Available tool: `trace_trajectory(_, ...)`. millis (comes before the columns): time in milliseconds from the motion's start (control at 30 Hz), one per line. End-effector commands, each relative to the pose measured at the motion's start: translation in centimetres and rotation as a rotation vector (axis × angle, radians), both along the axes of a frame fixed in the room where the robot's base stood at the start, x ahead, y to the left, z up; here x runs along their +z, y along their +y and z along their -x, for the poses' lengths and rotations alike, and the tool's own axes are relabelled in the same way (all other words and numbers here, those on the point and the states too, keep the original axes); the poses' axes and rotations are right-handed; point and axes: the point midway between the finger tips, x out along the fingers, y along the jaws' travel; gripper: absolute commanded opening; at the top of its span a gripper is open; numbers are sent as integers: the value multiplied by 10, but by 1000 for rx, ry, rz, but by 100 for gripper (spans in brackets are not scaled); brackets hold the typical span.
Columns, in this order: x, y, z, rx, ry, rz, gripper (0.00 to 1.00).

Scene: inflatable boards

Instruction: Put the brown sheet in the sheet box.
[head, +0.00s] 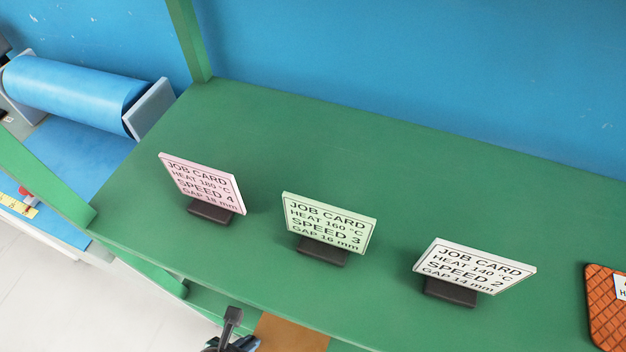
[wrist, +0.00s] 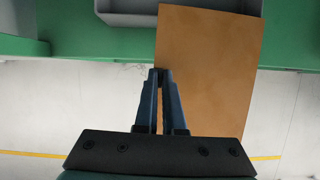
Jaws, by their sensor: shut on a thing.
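The brown sheet (wrist: 212,70) is a flat tan-brown rectangle in the wrist view. My gripper (wrist: 158,72) is shut on it near its left edge, and the sheet reaches beyond the fingertips toward a grey box or tray. In the head view, part of the brown sheet (head: 291,334) shows at the bottom edge, beside my gripper (head: 232,318), below the green shelf's front edge. A grey open container (wrist: 125,10) stands on a green surface at the top of the wrist view, partly hidden by the sheet. I cannot tell whether it is the sheet box.
Three job cards on dark stands, pink (head: 203,182), green (head: 330,222) and white (head: 474,266), stand on the green shelf (head: 270,125). An orange-brown textured pad (head: 605,310) lies at the right. A blue roll (head: 75,88) is at far left. Floor is open below the wrist camera.

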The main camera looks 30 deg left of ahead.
Motion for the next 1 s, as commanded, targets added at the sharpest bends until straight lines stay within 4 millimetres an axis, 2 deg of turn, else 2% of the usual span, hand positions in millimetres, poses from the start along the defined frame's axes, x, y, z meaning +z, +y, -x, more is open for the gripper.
trace_trajectory(67, 1, 5, 2, 38, -3, -2, 0)
trace_trajectory(167, 3, 10, -13, 49, -5, 0, 0)
trace_trajectory(600, 3, 37, -128, 44, -5, 0, 0)
trace_trajectory(800, 2, 47, -172, 45, -3, 1, 0)
trace_trajectory(900, 2, 51, -190, 44, -2, -1, 0)
trace_trajectory(1000, -19, 50, -184, 46, 2, 3, 0)
